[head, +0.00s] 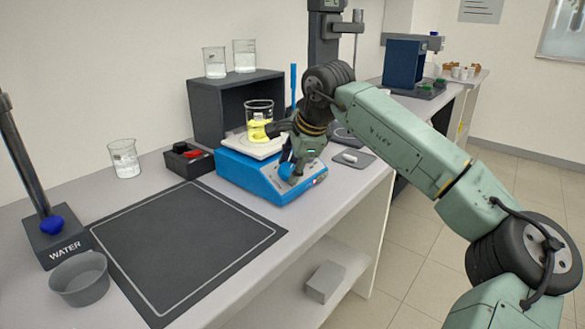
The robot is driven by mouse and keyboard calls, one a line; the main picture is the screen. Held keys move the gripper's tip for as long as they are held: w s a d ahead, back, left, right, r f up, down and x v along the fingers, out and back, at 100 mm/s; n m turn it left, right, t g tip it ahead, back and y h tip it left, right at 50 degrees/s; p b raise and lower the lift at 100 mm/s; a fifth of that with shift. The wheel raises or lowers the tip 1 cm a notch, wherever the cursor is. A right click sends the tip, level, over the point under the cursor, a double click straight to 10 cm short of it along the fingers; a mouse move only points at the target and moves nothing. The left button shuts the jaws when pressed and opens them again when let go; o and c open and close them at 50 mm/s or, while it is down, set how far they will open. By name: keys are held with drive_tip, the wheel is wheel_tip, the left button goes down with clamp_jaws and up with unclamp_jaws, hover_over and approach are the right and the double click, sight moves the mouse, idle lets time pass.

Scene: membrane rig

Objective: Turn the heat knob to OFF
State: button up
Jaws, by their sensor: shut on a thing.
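The blue hotplate stirrer (248,177) stands on the bench with its sloped control panel facing front right. A glass beaker of yellow liquid (258,125) stands upright on its pale top plate. My gripper (288,168) reaches down from the right to the control panel and is shut on the heat knob. My fingers and wrist cover most of the knob, so its pointer and the OFF mark cannot be read. A small green light shows on my gripper's body.
A dark shelf box (208,112) with two beakers on top stands behind the hotplate. A black box with a red switch (188,158) sits to its left. A dark mat (180,245), a grey bowl (79,280) and a WATER stand (62,240) are front left. The mat is clear.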

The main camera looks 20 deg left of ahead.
drive_tip(key=n+t+y+b, duration=0.1)
drive_tip(key=n, duration=0.6)
drive_tip(key=n+y, duration=0.1)
drive_tip(key=n, duration=0.5)
drive_tip(key=shift+b, duration=0.3)
drive_tip(key=shift+n, duration=0.4)
drive_tip(key=o, duration=1.2)
drive_tip(key=v, duration=1.2)
drive_tip(key=shift+d+f, duration=0.1)
drive_tip(key=shift+d, duration=0.05)
